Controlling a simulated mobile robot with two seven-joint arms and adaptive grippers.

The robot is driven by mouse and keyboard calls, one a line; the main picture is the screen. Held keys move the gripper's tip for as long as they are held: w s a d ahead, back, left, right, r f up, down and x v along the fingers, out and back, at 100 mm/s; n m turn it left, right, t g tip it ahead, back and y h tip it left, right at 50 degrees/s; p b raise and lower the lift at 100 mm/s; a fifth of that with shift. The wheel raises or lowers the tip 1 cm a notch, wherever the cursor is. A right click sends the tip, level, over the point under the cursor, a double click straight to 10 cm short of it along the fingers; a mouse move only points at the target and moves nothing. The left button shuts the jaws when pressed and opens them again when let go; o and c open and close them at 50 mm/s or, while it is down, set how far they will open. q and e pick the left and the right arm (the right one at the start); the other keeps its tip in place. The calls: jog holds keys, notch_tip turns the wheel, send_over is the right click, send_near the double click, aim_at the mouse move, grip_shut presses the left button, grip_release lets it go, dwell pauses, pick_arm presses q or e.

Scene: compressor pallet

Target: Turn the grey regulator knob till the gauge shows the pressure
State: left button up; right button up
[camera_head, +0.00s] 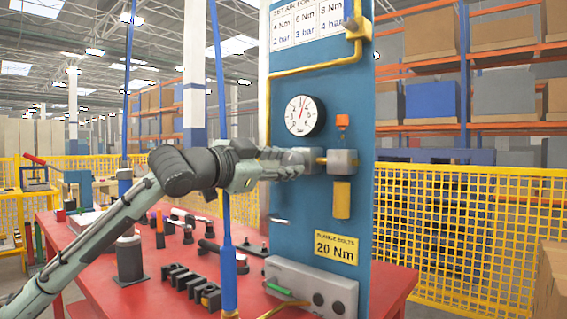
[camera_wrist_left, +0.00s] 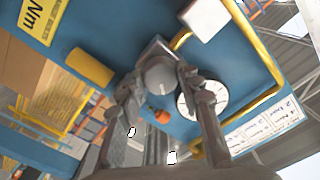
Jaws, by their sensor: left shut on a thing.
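The grey regulator knob (camera_wrist_left: 160,74) sits between the two fingers of my left gripper (camera_wrist_left: 158,84) in the left wrist view. In the head view my left gripper (camera_head: 308,160) reaches the knob from the left and is shut on it, and the fingers hide most of the knob. The grey regulator body (camera_head: 342,162) is fixed to the blue panel, with a yellow cylinder below it. The round white pressure gauge (camera_head: 305,115) is above the gripper. It has a red mark near the top of its dial; the exact reading is too small to tell. My right gripper is not in view.
The blue panel (camera_head: 290,220) stands on a red table (camera_head: 150,295) holding several dark tools and parts. A yellow pipe (camera_head: 310,67) runs above the gauge. A small orange part (camera_head: 342,121) is right of the gauge. A blue vertical hose (camera_head: 227,230) hangs before the panel.

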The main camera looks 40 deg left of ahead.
pick_arm(q)
jog(key=shift+m, duration=0.9)
jog(key=o, duration=1.2)
jog(key=shift+c, duration=0.2)
jog(key=s+a, duration=0.1)
jog(key=s, duration=1.1)
